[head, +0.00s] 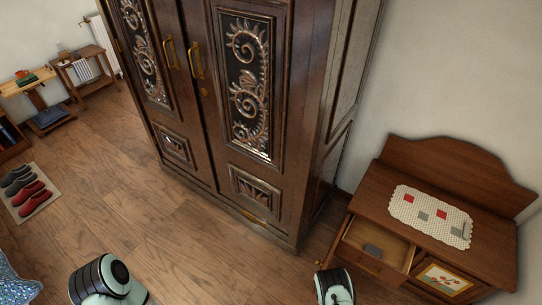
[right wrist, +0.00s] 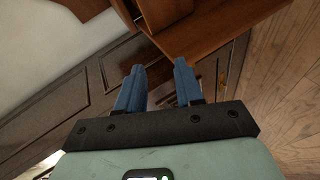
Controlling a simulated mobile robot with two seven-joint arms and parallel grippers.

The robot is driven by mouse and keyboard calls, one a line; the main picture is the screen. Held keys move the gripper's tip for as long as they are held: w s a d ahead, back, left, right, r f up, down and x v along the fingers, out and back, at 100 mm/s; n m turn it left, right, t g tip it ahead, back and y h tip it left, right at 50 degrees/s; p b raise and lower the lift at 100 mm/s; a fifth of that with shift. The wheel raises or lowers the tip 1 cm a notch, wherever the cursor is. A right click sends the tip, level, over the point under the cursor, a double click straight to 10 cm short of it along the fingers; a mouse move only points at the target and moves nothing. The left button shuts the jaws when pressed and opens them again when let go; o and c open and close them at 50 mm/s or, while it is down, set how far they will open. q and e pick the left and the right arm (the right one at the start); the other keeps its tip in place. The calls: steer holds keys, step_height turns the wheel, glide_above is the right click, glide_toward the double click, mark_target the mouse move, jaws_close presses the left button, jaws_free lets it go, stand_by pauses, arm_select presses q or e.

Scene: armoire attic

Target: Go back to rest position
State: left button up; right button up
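My right gripper (right wrist: 160,75) shows in the right wrist view with its two blue fingers apart and nothing between them. Beyond the fingertips are a brown wooden piece and dark panelled wood. In the head view, part of my right arm shows at the bottom edge, in front of the small cabinet (head: 447,160). Part of my left arm shows at the bottom left, but my left gripper is out of view.
A tall dark wardrobe (head: 222,140) with carved doors stands shut in the middle. A checked cloth (head: 431,216) lies on the cabinet. Shoes sit on a mat (head: 48,187) at the left. A wooden bench (head: 28,82) stands farther back. The wooden floor (head: 125,205) left of the wardrobe is clear.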

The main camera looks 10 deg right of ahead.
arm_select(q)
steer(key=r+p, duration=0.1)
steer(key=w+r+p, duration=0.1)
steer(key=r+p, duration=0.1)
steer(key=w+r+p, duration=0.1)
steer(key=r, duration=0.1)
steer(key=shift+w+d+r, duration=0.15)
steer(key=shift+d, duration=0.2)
arm_select(e)
steer(key=s+a+r+m+g+y, duration=0.9)
steer(key=s+a+r+m+g, duration=0.3)
steer(key=a, duration=0.4)
steer(key=shift+s+a+r+m+g, duration=0.15)
steer(key=shift+s+m+g, duration=0.75)
steer(key=shift+s+m, duration=0.25)
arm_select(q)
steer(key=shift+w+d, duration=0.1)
